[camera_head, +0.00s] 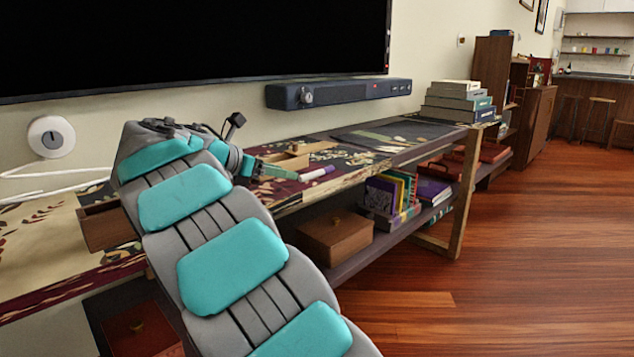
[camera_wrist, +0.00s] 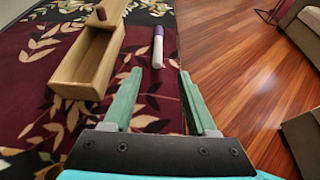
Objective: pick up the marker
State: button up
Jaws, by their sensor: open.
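The marker (camera_wrist: 158,48) has a white body and a purple cap. In the wrist view it lies on the patterned shelf top (camera_wrist: 30,75), close to the front edge, with its cap end away from me. My gripper (camera_wrist: 160,88) is open and empty; the marker lies ahead of its fingertips, roughly in line with the space between them. In the head view the marker (camera_head: 317,173) lies just right of my gripper (camera_head: 281,172), near the edge of the shelf top. My arm hides part of the shelf there.
A wooden box (camera_wrist: 88,62) with an open top stands left of the marker in the wrist view. The shelf edge drops to a wood floor (camera_wrist: 230,60) on the right. A stack of books (camera_head: 458,101) stands at the shelf's far end. A black screen (camera_head: 190,40) hangs above.

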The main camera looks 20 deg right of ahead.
aim_at(304, 175)
jog(key=shift+w, duration=0.3)
jog(key=shift+w+d+f, duration=0.1)
jog(key=shift+d+f, duration=0.05)
jog(key=shift+d, duration=0.25)
jog(key=b+x, duration=0.2)
jog(key=x, duration=0.4)
jog(key=shift+w+d+f, duration=0.1)
jog(key=shift+d, duration=0.2)
grip_shut()
